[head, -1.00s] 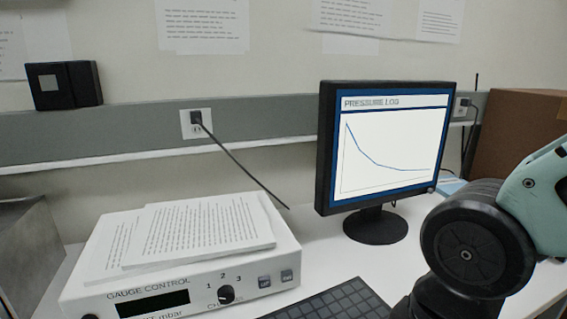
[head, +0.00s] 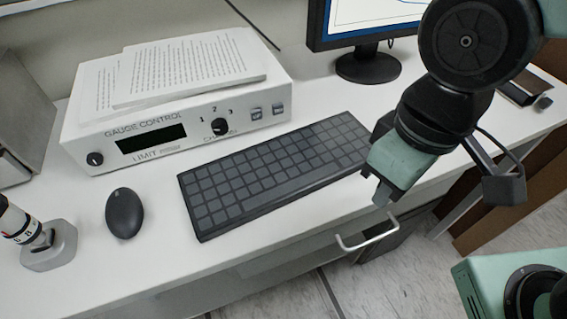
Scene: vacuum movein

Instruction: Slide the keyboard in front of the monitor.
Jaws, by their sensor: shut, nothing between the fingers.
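The dark keyboard (head: 270,165) lies flat and slightly slanted on the white desk, in front of the gauge control box and left of the monitor's front. The monitor (head: 368,52) stands at the back, up and right of the keyboard; only its lower screen and round stand show. My gripper (head: 381,196) points down by the keyboard's right end, near the desk's front edge. Its fingers look closed with nothing between them. I cannot tell whether it touches the keyboard, as the arm hides part of that corner.
The gauge control box (head: 185,115) with papers on top stands behind the keyboard. A black mouse (head: 124,213) and a small grey device (head: 49,246) lie to the left. A drawer handle (head: 367,237) juts out below the front edge. Desk between keyboard and monitor stand looks clear.

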